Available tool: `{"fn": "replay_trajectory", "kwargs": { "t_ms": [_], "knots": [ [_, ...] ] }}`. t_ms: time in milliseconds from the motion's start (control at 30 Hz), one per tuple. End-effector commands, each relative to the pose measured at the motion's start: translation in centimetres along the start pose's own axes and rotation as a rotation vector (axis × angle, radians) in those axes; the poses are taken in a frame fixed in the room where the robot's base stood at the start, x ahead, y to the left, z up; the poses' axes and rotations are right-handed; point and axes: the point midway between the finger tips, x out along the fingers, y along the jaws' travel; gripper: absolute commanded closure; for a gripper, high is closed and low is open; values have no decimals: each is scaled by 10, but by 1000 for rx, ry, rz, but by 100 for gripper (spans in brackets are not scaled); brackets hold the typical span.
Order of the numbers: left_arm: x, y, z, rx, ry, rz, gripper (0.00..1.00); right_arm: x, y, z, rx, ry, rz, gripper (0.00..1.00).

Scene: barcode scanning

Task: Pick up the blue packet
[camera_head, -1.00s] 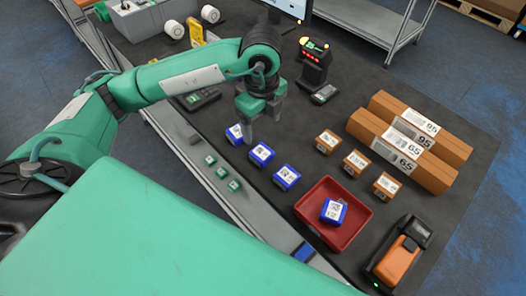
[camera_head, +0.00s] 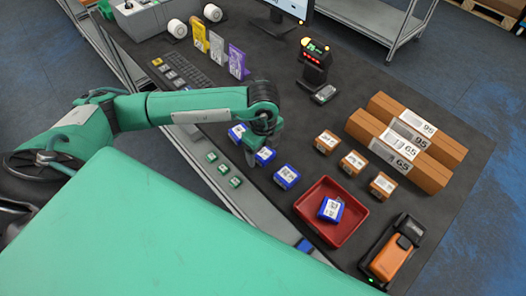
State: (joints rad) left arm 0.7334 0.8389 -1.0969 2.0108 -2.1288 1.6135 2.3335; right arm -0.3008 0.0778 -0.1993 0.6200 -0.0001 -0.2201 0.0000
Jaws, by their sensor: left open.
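Several blue packets with white labels are in view. Three lie in a row on the dark table: the far one (camera_head: 237,134), the middle one (camera_head: 266,156) and the near one (camera_head: 287,177). Another blue packet (camera_head: 331,210) lies in the red tray (camera_head: 345,233). My left gripper (camera_head: 251,160) points down at the middle packet and covers part of its left side. It is open; whether its fingers touch the packet cannot be told. My right gripper is not in view.
Small green packets (camera_head: 223,169) lie left of the blue row, and small brown boxes (camera_head: 352,163) to its right. Long cartons (camera_head: 408,140) lie at the right, an orange-black device (camera_head: 392,252) at the front right. A scanner stand (camera_head: 314,62) and keyboard (camera_head: 183,71) are farther back.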

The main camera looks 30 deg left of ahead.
Motion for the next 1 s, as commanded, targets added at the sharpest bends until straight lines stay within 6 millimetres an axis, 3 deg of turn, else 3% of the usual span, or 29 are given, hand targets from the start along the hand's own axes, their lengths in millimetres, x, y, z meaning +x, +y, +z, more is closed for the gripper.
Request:
{"fn": "replay_trajectory", "kwargs": {
  "t_ms": [167, 433, 767, 1000],
  "knots": [
    [0, 0, 0, 0, 1, 0, 24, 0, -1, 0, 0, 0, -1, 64],
    [0, 0, 0, 0, 1, 0, 76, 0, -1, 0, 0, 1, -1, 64],
    [-3, 0, 0, 0, 1, -1, 76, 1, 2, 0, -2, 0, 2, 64],
    [-28, -1, 0, 2, 1, -4, 76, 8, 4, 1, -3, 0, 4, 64]
  ]
}}
